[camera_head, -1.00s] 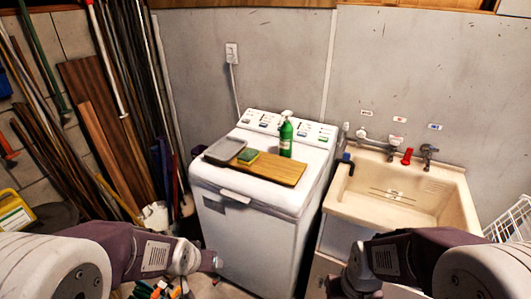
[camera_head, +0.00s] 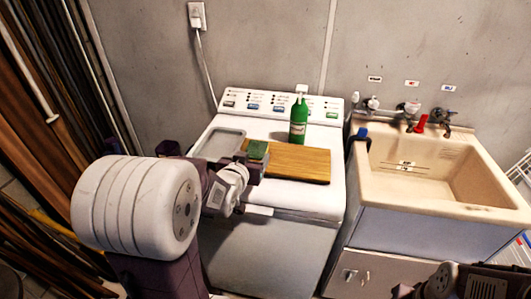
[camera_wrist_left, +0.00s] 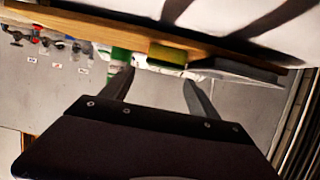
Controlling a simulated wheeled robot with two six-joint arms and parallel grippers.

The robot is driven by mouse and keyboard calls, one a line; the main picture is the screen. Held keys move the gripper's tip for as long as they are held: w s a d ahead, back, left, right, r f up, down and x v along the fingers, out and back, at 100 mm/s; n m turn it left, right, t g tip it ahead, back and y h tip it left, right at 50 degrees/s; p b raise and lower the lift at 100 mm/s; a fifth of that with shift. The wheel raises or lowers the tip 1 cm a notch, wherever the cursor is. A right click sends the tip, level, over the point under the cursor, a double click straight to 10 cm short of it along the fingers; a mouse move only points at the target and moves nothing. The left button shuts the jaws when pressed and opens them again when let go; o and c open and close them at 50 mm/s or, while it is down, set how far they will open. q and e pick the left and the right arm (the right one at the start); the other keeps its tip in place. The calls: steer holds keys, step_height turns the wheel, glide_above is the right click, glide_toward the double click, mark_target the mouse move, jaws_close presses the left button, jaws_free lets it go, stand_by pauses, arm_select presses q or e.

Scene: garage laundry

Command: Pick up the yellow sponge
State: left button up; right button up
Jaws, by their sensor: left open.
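The yellow sponge (camera_head: 257,150), with a green top, lies on the left end of a wooden board (camera_head: 298,162) on top of the white washer. My left gripper (camera_head: 254,169) is just in front of the sponge, at its near side, and partly hides it. In the left wrist view, which looks upside down, the open fingers (camera_wrist_left: 158,86) point toward the sponge (camera_wrist_left: 168,54), which shows between and beyond them. The gripper holds nothing. Only part of my right arm shows at the bottom right; its fingers cannot be made out.
A green bottle (camera_head: 298,120) stands behind the board. A grey tray (camera_head: 218,144) lies left of the sponge. The washer's control panel (camera_head: 270,108) rises behind. A beige sink (camera_head: 440,170) stands to the right. Long boards lean at the left.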

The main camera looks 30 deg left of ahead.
mark_target(255, 150)
arm_select(q)
steer(key=shift+s+f, duration=0.1)
steer(key=shift+s, duration=0.05)
steer(key=shift+s+d, duration=0.1)
steer(key=shift+d, duration=0.05)
steer(key=shift+w+r+p, duration=0.2)
steer(key=shift+p, duration=0.15)
steer(key=x, duration=0.3)
steer(key=shift+w+a+f+p, duration=0.15)
steer(key=shift+a+f+p, duration=0.15)
steer(key=shift+a+f, duration=0.05)
steer(key=shift+w+d, duration=0.1)
steer(key=shift+w, duration=0.15)
steer(key=x, duration=0.5)
steer(key=shift+a+f, duration=0.1)
steer(key=shift+a, duration=0.15)
steer(key=shift+s, duration=0.15)
arm_select(e)
steer(key=shift+d+r, duration=0.3)
steer(key=shift+r, duration=0.25)
arm_select(q)
steer(key=shift+d, duration=0.1)
steer(key=c, duration=1.1)
arm_select(e)
steer(key=shift+s, duration=0.1)
